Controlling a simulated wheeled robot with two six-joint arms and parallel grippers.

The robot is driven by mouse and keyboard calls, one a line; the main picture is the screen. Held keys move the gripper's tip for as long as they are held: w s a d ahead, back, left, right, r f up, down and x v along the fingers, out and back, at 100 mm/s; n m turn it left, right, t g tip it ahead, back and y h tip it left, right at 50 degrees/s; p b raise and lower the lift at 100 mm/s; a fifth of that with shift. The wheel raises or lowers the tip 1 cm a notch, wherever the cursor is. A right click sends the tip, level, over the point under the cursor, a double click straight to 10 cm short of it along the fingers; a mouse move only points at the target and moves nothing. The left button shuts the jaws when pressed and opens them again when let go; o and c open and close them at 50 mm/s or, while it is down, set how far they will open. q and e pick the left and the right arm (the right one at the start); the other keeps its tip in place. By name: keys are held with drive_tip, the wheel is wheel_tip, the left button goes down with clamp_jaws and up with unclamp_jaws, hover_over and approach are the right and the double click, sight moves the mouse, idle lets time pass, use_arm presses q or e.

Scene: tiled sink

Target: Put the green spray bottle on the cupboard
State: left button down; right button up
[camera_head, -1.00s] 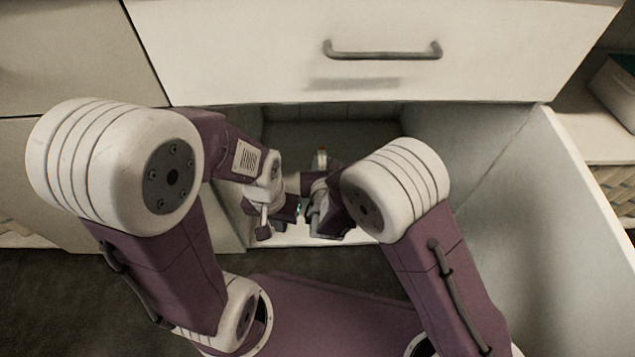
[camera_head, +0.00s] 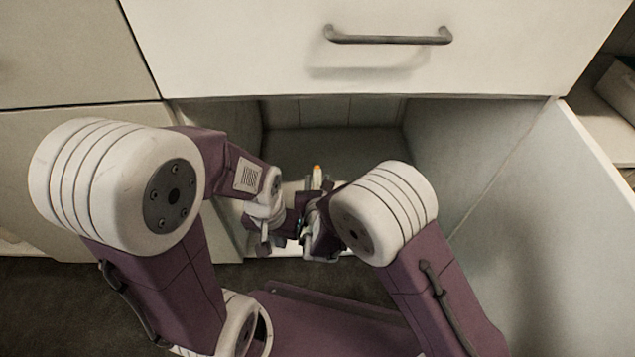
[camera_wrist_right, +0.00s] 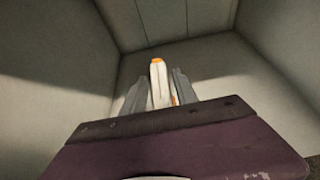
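A white bottle-like object with an orange top (camera_head: 317,177) stands upright inside the open cupboard (camera_head: 335,140), seen past my grippers in the head view. It also shows in the right wrist view, and no green body is visible on it there. My right gripper (camera_head: 318,238) is in front of it at the cupboard opening. In the right wrist view the right gripper's two fingers (camera_wrist_right: 158,92) are apart, one on each side of the object; contact cannot be told. My left gripper (camera_head: 272,238) is close beside the right one, its fingers partly hidden.
A closed drawer front with a dark handle (camera_head: 388,37) is above the opening. An open white door (camera_head: 575,220) stands at the right. The cupboard's side walls are close around the grippers. A shelf with a box (camera_head: 618,90) is at the far right.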

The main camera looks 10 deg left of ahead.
drive_tip(key=shift+r, duration=0.1)
drive_tip(key=p+v, duration=0.6)
drive_tip(key=v, duration=0.6)
